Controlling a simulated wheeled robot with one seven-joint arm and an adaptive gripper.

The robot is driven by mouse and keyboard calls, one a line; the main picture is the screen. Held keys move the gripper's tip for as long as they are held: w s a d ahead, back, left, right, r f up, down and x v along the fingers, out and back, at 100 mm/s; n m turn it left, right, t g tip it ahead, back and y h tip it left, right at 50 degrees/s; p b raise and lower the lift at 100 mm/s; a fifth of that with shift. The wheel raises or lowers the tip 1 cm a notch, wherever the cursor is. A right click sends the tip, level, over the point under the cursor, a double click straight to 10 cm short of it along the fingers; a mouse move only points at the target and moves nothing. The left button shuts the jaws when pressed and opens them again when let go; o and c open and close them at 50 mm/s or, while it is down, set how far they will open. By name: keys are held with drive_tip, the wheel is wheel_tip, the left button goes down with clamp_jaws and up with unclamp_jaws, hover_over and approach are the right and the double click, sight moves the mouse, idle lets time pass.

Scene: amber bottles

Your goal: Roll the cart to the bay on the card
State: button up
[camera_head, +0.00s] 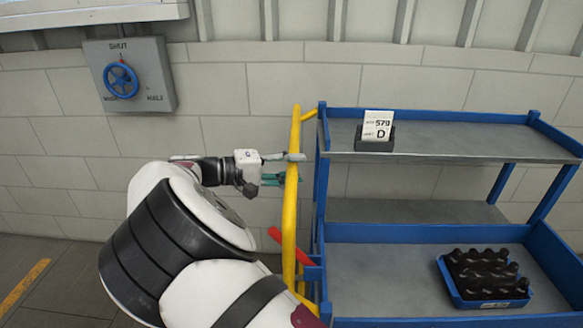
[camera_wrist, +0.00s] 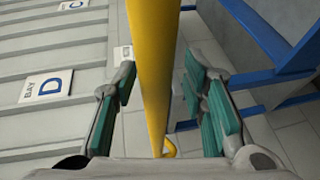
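The blue cart (camera_head: 430,232) with grey shelves stands at the right in the head view. Its upright yellow push handle (camera_head: 296,215) is at its left end; the handle also crosses the wrist view (camera_wrist: 151,60). A white card (camera_head: 377,126) in a dark holder on the top shelf reads 570 and D. My gripper (camera_head: 285,168) is at the handle, with its fingers open on either side of the bar. In the wrist view a gap shows between the bar and the right finger. A wall sign reading BAY D (camera_wrist: 46,87) shows in the wrist view.
A blue tray of dark bottles (camera_head: 486,276) sits on the lower shelf. A red lever (camera_head: 275,236) is low beside the handle. A grey wall box with a blue wheel (camera_head: 121,80) hangs at left. Another sign reads C (camera_wrist: 73,5). Floor at lower left is clear, with a yellow line (camera_head: 24,285).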

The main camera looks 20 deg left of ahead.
drive_tip(key=v, duration=1.2)
idle(0.4)
